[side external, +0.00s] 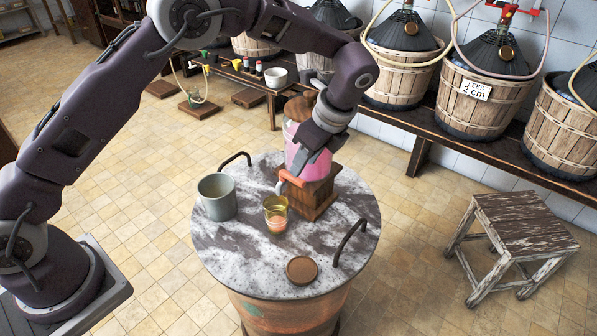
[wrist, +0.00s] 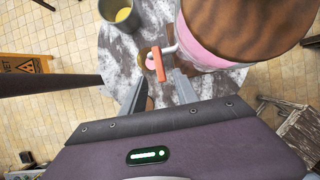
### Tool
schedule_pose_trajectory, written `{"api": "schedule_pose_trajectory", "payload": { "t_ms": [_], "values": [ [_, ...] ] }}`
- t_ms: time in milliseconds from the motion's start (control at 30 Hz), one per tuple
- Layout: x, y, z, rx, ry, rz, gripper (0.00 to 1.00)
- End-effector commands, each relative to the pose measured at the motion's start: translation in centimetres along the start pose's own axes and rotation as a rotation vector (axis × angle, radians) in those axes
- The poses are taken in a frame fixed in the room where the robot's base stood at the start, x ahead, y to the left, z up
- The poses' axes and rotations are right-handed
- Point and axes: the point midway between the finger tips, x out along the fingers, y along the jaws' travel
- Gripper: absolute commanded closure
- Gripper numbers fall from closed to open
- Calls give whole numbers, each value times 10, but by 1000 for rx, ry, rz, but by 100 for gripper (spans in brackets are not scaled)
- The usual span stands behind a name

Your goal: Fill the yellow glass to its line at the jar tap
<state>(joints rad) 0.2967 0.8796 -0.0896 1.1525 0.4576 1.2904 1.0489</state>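The yellow glass (side external: 276,204) stands on the round marble tabletop, under the tap at the front of the jar. Pink liquid fills its lower part; I cannot make out the line clearly. The jar (side external: 302,160) of pink liquid sits on a wooden block and has a brown lid. Its tap has an orange lever (side external: 291,178), also seen in the wrist view (wrist: 158,65). My gripper (wrist: 161,78) is open, with its fingers apart on either side of the lever's near end and nothing gripped. In the wrist view the glass (wrist: 147,62) is partly hidden by the tap.
A grey mug (side external: 216,197) stands left of the glass, with yellow liquid inside in the wrist view (wrist: 122,14). A brown disc (side external: 302,270) lies at the front of the tabletop (side external: 250,262). Dark handles (side external: 350,243) rise at its edges. A stool (side external: 513,220) stands right.

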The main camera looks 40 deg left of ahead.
Motion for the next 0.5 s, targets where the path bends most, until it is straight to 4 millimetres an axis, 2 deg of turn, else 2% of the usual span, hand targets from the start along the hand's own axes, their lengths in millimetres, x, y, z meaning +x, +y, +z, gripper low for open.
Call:
{"api": "schedule_pose_trajectory", "payload": {
  "t_ms": [100,200,300,500],
  "values": [
    [24,1,0,-2,1,4,64],
    [40,0,0,-3,1,2,64],
    [48,0,0,-3,2,0,64],
    [50,0,0,-4,3,-1,64]
  ]
}}
